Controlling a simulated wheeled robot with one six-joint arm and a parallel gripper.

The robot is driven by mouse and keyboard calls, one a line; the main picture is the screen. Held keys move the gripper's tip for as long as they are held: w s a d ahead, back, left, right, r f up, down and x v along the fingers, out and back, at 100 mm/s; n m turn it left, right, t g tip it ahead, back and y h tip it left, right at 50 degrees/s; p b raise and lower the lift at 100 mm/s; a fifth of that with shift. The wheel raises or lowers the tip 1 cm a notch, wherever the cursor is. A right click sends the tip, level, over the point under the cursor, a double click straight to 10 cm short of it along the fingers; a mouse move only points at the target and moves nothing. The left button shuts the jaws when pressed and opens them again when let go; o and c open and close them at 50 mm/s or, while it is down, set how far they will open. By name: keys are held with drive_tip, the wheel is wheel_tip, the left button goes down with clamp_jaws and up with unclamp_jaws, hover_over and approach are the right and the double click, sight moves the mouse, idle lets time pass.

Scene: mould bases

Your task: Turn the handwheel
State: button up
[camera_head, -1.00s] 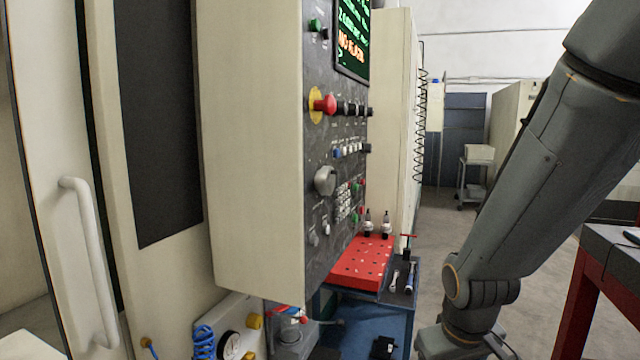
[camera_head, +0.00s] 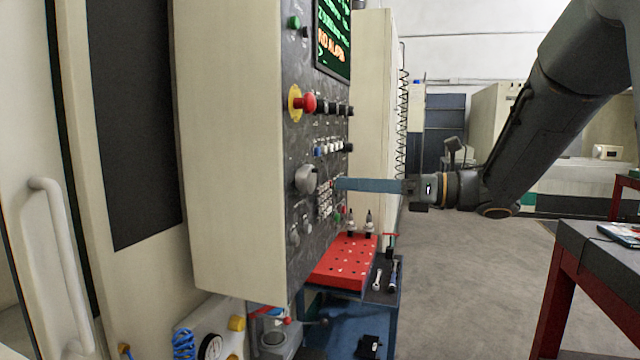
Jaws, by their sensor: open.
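The handwheel (camera_head: 306,179) is a grey round dial on the dark control panel of the machine, below the red stop button and left of small keys. My gripper (camera_head: 340,185) reaches in from the right, level, with its long blue-grey fingers pointing left at the panel. In the picture its tips are a little right of the handwheel, over the small keys. They are apart from the wheel in the picture. The fingers overlap side-on, so the gap between them is hidden; the gripper is open and nothing shows in it. The depth between the tips and the panel is hard to tell.
A red stop button (camera_head: 308,103) and rows of knobs stick out above the handwheel. Below is a blue cart with a red perforated block (camera_head: 342,262) and tools. A dark table (camera_head: 600,250) with red legs stands at right. The floor between is clear.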

sight(312, 182)
drive_tip(key=shift+n+g, duration=0.5)
drive_tip(key=shift+n, duration=0.1)
drive_tip(key=p+x, duration=0.1)
drive_tip(key=x, duration=0.1)
drive_tip(key=p+x, duration=0.1)
drive_tip(key=x, duration=0.2)
drive_tip(key=p+x, duration=0.1)
drive_tip(key=x, duration=0.1)
drive_tip(key=shift+s+a+r, duration=0.15)
drive_tip(key=shift+s+a, duration=0.15)
drive_tip(key=shift+a, duration=0.15)
drive_tip(key=c, duration=1)
